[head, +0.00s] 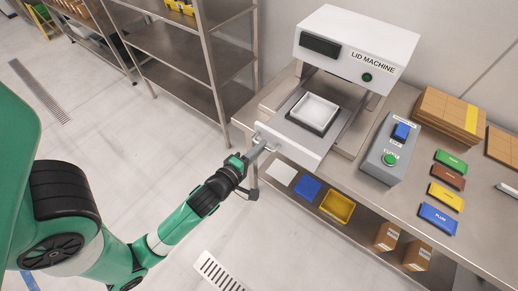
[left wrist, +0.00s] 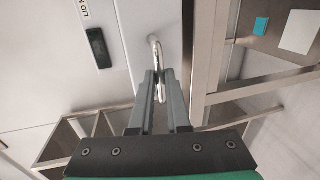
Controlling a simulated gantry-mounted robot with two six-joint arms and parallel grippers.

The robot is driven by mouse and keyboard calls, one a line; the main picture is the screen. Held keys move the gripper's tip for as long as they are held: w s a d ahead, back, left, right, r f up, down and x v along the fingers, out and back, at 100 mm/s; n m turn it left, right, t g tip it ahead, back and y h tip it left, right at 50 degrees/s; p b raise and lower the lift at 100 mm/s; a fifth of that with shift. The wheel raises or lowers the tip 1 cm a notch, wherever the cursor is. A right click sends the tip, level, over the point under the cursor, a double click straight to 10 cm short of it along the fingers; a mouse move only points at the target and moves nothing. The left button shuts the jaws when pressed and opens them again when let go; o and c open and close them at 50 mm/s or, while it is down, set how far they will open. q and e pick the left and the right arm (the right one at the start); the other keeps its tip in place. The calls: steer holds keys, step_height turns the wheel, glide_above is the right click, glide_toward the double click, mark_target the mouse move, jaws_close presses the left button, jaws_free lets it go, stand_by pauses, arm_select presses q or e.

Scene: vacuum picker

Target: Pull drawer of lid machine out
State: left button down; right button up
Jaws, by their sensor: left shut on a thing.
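The white lid machine (head: 350,52) stands on the steel table against the wall. Its drawer front (head: 292,138) is a pale panel at the table's front edge. A white square tray (head: 316,109) sits on the drawer behind that panel, below and in front of the machine's head. My left gripper (head: 262,143) is at the left part of the panel, shut on the drawer handle. In the left wrist view the two fingers (left wrist: 160,88) close around the silver handle (left wrist: 154,50), whose bar runs up between them. My right gripper is in neither view.
Right of the machine is a grey button box (head: 385,158), with coloured labelled blocks (head: 446,193) and cardboard (head: 450,112) beyond. A lower shelf holds a yellow bin (head: 337,207) and boxes. Steel shelving (head: 190,60) stands at the back left. The floor before the table is clear.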

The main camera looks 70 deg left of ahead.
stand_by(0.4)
arm_select(q)
steer(key=c, duration=0.9)
jaws_free()
steer(key=shift+s+d, duration=0.1)
steer(key=v, duration=1.1)
steer(key=shift+r, duration=0.2)
steer(key=shift+s+d, duration=0.1)
steer(key=shift+s, duration=0.05)
